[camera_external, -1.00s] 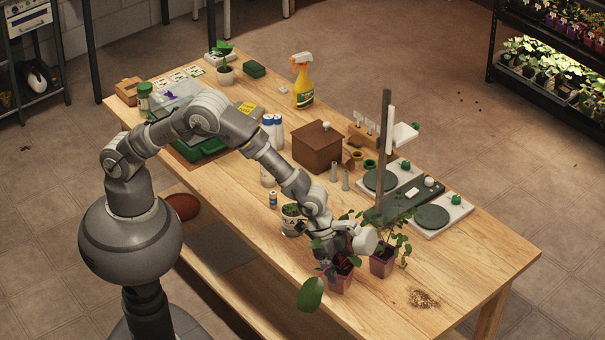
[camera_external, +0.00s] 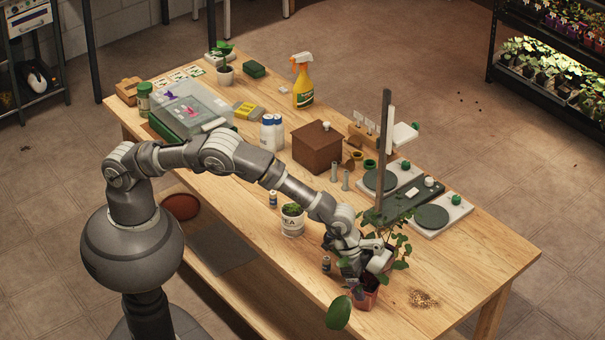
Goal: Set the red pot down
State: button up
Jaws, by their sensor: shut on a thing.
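The red pot (camera_external: 364,299) is at the front right part of the wooden table, below my gripper (camera_external: 364,279). My gripper is shut on it near its rim. Its plant is partly hidden by the gripper, and a large green leaf (camera_external: 338,313) hangs out to the left, toward the front edge. I cannot tell whether the pot's base touches the table or is slightly above it.
Another potted plant (camera_external: 402,246) stands right behind my gripper, its pot mostly hidden. Spilled grains (camera_external: 422,299) lie to the right; the table's right front is otherwise clear.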

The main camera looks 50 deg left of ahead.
jog(key=o, duration=1.3)
jog(key=shift+c, duration=0.2)
jog(key=p+v, duration=0.3)
jog(key=v, duration=0.9)
jog(key=shift+p, duration=0.35)
jog(key=shift+r, duration=0.1)
